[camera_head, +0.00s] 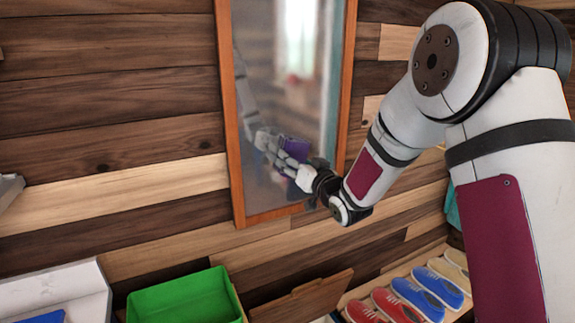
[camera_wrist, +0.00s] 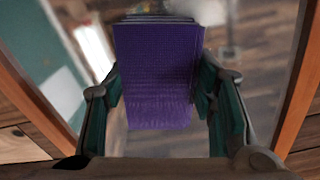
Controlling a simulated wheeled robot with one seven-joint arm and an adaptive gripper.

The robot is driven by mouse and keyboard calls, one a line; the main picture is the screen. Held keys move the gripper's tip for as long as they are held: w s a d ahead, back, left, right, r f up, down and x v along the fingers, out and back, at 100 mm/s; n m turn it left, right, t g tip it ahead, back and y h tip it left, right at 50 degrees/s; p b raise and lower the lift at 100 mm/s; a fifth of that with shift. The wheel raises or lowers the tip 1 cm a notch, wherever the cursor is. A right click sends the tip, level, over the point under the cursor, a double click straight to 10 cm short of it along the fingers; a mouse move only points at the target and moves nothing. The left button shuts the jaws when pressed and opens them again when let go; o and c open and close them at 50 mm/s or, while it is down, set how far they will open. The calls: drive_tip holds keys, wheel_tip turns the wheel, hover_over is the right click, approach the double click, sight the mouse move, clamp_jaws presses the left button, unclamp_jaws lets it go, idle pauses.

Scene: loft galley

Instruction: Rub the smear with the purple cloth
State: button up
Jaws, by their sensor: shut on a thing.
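The purple cloth (camera_wrist: 157,60) hangs between the two dark fingers of my gripper (camera_wrist: 160,98) in the wrist view. My gripper is shut on it. In the head view, my gripper (camera_head: 317,178) is at the lower part of a tall mirror (camera_head: 275,185) with a wooden frame. A purple patch shows by its tip, among the reflection of my arm; I cannot tell how much is cloth and how much is reflection. I cannot tell whether the cloth touches the glass. I cannot make out a distinct smear; the glass looks hazy.
A green bin (camera_head: 185,297) and a white tray (camera_head: 62,290) stand below at the left. Several shoes, red (camera_head: 385,308) and blue (camera_head: 418,297) among them, lie on a shelf at the lower right. The plank wall left of the mirror is mostly clear.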

drive_tip(key=d, duration=0.2)
drive_tip(key=w+d, duration=0.1)
drive_tip(key=d, duration=0.1)
drive_tip(key=shift+w+d+b, duration=0.1)
drive_tip(key=shift+w+b, duration=0.1)
drive_tip(key=shift+b, duration=0.2)
drive_tip(key=p+v, duration=0.2)
drive_tip(key=v, duration=0.4)
drive_tip(key=shift+p, duration=0.4)
idle(0.4)
drive_tip(key=shift+p+v, duration=0.7)
drive_tip(key=shift+v, duration=0.8)
